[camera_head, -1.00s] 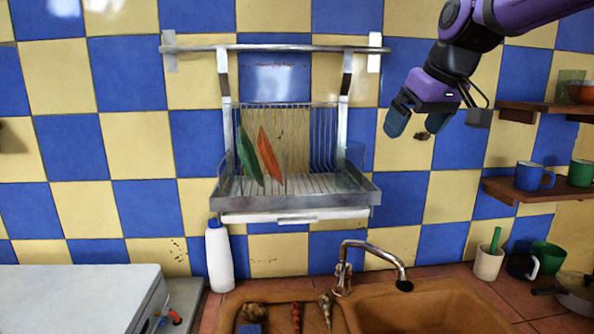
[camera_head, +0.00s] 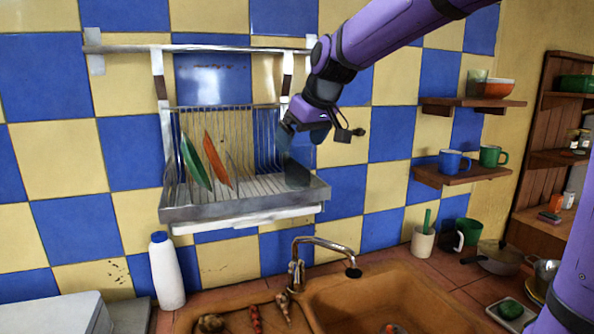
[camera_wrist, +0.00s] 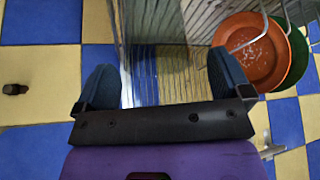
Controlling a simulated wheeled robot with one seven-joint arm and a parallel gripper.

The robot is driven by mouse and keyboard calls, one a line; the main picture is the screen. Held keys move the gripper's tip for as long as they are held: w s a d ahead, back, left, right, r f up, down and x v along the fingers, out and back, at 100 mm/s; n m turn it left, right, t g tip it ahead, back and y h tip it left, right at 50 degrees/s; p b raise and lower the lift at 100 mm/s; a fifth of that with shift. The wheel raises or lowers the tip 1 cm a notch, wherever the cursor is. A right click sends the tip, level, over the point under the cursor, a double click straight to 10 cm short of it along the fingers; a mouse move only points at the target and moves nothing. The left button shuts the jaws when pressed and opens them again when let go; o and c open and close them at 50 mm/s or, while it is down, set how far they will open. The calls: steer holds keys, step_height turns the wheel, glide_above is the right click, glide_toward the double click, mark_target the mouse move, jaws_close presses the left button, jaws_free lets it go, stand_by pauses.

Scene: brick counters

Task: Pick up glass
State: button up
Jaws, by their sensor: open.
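A dish rack (camera_head: 245,212) hangs on the tiled wall. My gripper (camera_head: 302,140) is at its right end, in front of the wire back. In the wrist view my gripper (camera_wrist: 164,80) is open, its two dark blue fingers wide apart with rack wires behind them. I see no clear glass between them. A dark, see-through-looking shape (camera_head: 297,173) stands at the rack's right end just below my fingers; I cannot tell if it is a glass. A greenish glass-like cup (camera_head: 476,88) stands on the upper right shelf, away from my gripper.
A green plate (camera_head: 195,162) and an orange plate (camera_head: 217,160) stand in the rack, left of my gripper. A blue mug (camera_head: 454,162) and a green mug (camera_head: 492,156) are on the lower shelf (camera_head: 462,176). A faucet (camera_head: 320,243) and white bottle (camera_head: 166,272) are below.

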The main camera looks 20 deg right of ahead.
steer(key=x, duration=0.4)
steer(key=shift+w, duration=0.2)
steer(key=c, duration=1.1)
steer(key=shift+r, duration=0.1)
